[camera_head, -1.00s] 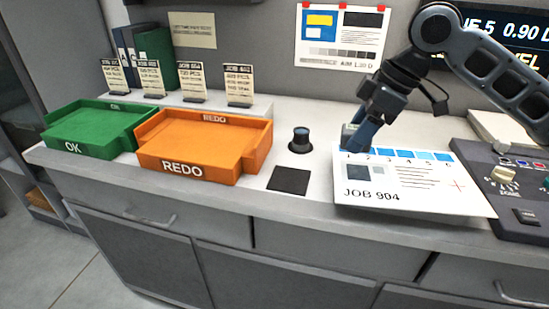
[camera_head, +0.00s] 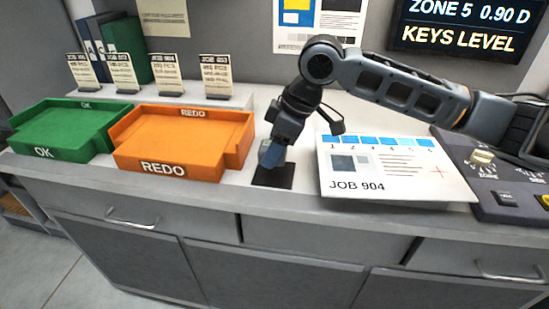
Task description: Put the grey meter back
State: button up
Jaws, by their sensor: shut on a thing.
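My gripper (camera_head: 271,158) points down over the black square pad (camera_head: 273,177) on the counter, between the orange REDO tray and the JOB 904 sheet. It is shut on the grey meter (camera_head: 265,147), of which only a small part shows beside the fingers. The fingertips and meter are at or just above the pad's back part. I cannot tell whether the meter touches the pad. The front of the pad is bare.
The orange REDO tray (camera_head: 185,170) stands close on the left, with the green OK tray (camera_head: 62,153) beyond it. The JOB 904 sheet (camera_head: 395,184) lies to the right, then a control console (camera_head: 505,200). A screen (camera_head: 460,28) reads "ZONE 5 0.90 D" and "KEYS LEVEL".

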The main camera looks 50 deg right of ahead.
jog(key=shift+f, duration=1.8)
jog(key=shift+f, duration=0.2)
jog(key=o, duration=1.1)
jog(key=v, duration=1.2)
jog(key=shift+r, duration=0.25)
jog(key=shift+a, duration=0.1)
